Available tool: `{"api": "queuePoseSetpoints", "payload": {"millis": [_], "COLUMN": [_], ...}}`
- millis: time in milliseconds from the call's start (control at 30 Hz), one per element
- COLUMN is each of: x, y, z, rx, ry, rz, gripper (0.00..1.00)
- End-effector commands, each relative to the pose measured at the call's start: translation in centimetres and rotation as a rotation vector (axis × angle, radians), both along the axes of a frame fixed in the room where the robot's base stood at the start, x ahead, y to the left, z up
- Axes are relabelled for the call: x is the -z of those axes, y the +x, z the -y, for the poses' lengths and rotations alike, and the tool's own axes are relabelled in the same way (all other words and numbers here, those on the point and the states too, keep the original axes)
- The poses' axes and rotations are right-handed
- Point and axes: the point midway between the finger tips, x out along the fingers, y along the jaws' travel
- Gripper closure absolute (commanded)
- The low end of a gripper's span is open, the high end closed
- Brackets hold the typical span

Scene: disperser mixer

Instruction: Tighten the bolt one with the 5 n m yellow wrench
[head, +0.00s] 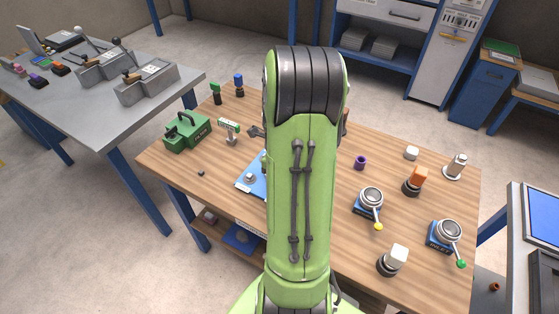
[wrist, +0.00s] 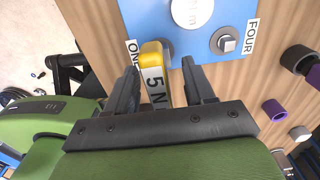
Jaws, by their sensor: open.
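The yellow wrench (wrist: 151,54), with a "5 N" label on its shaft, lies between the fingers of my gripper (wrist: 160,74) in the wrist view. My gripper is open, with one finger on each side of the wrench. The wrench's yellow head is at the "ONE" label (wrist: 133,52) on the blue plate (wrist: 203,38). Bolt one is not visible there; the wrench covers that spot, and I cannot tell how they fit together. In the head view my arm hides the gripper and the wrench, and only the left part of the blue plate (head: 246,186) shows.
Bolt four (wrist: 226,43) is at the plate's right side. The wooden table (head: 325,235) also holds a green case (head: 188,133), two round devices with a yellow (head: 371,200) and a green-tipped lever (head: 446,234), and several small parts.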

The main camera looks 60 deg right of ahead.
Motion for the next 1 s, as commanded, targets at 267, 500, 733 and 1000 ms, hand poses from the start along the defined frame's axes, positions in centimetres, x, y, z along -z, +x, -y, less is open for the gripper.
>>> {"api": "queuePoseSetpoints", "payload": {"millis": [267, 500, 733, 1000], "x": [-8.5, -13.4, -14.1, -14.1], "y": [0.1, 0.0, 0.0, 0.0], "z": [0.1, 0.1, 0.0, 0.0], "rx": [0.0, 0.001, 0.001, 0.0], "ry": [-0.007, -0.004, -0.001, 0.0], "rz": [0.004, 0.002, 0.0, 0.0], "gripper": [0.47, 0.47, 0.47, 0.51]}}
